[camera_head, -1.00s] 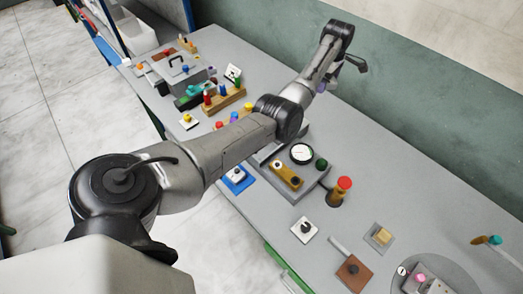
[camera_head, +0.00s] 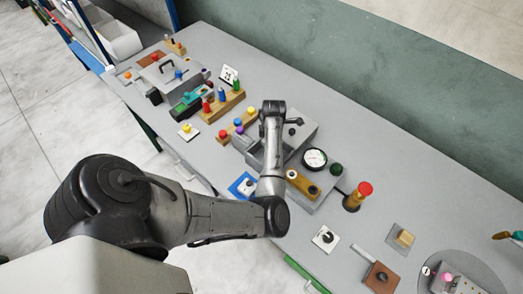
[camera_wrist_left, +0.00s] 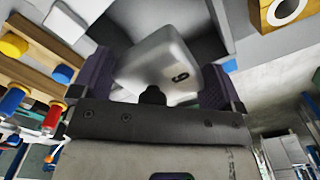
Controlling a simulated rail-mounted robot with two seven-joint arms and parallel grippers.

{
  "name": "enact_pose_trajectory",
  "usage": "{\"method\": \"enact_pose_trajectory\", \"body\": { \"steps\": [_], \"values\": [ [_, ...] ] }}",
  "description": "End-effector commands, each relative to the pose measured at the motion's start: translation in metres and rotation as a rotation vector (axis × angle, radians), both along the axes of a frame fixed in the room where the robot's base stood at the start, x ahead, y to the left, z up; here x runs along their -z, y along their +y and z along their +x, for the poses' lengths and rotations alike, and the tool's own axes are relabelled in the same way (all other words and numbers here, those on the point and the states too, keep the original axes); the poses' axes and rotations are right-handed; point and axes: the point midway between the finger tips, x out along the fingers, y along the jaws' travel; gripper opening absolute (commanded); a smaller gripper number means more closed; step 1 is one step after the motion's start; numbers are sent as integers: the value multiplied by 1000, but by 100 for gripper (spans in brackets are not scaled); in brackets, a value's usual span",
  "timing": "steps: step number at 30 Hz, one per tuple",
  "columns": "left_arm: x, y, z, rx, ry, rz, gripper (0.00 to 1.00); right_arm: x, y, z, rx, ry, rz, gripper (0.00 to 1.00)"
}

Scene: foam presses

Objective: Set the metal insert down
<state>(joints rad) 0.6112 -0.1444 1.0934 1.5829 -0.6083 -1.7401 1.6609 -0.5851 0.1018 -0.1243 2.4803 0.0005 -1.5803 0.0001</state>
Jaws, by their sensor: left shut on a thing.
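The metal insert (camera_wrist_left: 158,62) is a silver block with rounded edges and a dark mark like a 6 or 9. It sits tilted between the purple-padded fingers of my left gripper (camera_wrist_left: 157,76), which is shut on it. In the head view my left arm bends over a grey open-topped box (camera_head: 303,128) on the bench, and the wrist hides the gripper and insert there. In the wrist view, a dark recess with grey sides lies behind the insert; I cannot tell whether they touch. My right gripper is not in view.
A gauge (camera_head: 314,158), a brass-coloured block (camera_head: 302,184) and a red-topped button (camera_head: 364,188) stand right of the box. A wooden rack with coloured pegs (camera_head: 222,105) stands to its left. The bench behind the box (camera_head: 330,105) is clear.

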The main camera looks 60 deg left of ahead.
Motion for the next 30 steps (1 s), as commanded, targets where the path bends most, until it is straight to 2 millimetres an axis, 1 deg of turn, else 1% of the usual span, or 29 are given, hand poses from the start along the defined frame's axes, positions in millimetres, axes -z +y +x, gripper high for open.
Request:
{"method": "enact_pose_trajectory", "body": {
  "steps": [3, 6, 10, 17, 21, 24, 27, 30],
  "values": [
    [15, 0, -2, -2, 3, -1, 60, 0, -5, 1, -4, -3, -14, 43],
    [33, -1, -2, -1, 3, -1, 60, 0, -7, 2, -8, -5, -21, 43],
    [50, 0, -2, -2, 1, -1, 60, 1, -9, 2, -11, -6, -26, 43],
    [66, 0, -1, -1, 0, 0, 60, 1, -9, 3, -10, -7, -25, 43],
    [85, 0, -1, -1, 1, -1, 60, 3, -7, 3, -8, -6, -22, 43],
    [94, 0, -1, -1, 0, 0, 60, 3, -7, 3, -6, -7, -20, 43],
    [99, 0, -1, -2, -1, 0, 60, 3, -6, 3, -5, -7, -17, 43],
    [99, 0, -1, -2, -2, -1, 60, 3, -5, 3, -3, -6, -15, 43]
  ]
}}
